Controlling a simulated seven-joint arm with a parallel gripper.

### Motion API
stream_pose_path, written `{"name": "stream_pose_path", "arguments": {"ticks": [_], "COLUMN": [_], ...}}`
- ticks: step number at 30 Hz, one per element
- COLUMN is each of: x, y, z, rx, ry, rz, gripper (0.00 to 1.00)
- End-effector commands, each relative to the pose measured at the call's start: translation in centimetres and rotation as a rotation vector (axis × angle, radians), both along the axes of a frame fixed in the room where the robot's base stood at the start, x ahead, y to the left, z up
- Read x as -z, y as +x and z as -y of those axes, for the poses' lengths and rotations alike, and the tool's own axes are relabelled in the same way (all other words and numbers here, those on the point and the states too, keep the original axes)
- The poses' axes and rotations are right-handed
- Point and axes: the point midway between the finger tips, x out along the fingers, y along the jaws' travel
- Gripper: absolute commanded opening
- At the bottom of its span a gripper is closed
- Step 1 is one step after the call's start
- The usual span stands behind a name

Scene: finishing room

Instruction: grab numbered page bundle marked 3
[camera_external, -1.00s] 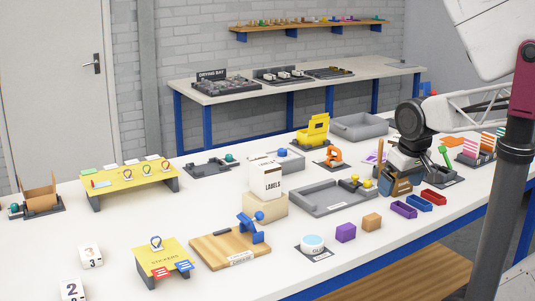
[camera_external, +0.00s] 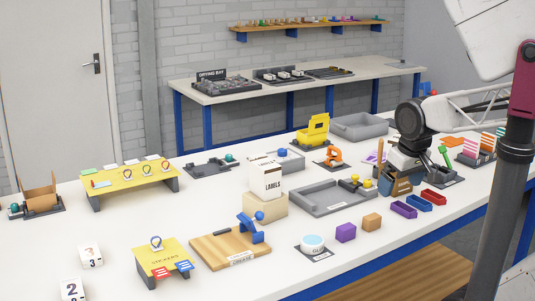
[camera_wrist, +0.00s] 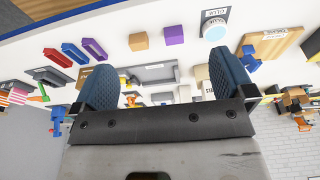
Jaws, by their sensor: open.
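The page bundle marked 3 (camera_external: 91,256) is a small white block with a dark 3 on its front face. It sits on the white table at the near left, left of the yellow stickers stand. The bundle marked 2 (camera_external: 73,289) sits just nearer, partly cut off by the picture's bottom edge. My gripper is far to the right of both, by the brown holder; its fingertips are not clear in the external view. In the wrist view my gripper (camera_wrist: 163,80) has its two blue-grey fingers wide apart with nothing held between them. I cannot make out bundle 3 in the wrist view.
The yellow stickers stand (camera_external: 162,257), wooden crease board (camera_external: 215,252), labels box (camera_external: 265,180) and grey tray (camera_external: 318,204) lie between my gripper and the bundles. A long yellow stand (camera_external: 130,178) is behind bundle 3. The table left of the bundles is clear.

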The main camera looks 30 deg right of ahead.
Motion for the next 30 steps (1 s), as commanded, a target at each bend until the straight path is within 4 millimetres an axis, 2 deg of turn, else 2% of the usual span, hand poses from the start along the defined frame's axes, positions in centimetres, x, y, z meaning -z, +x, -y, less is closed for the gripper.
{"name": "stream_pose_path", "arguments": {"ticks": [5, 11, 20, 30], "x": [-0.1, -0.4, -0.8, -0.6], "y": [0.8, 3.3, 9.3, 16.4], "z": [-0.6, -2.6, -8.1, -15.5], "rx": [0.012, 0.054, 0.170, 0.326], "ry": [0.024, 0.108, 0.305, 0.517], "rz": [-0.006, -0.029, -0.104, -0.219], "gripper": [1.00, 1.00, 1.00, 1.00]}}
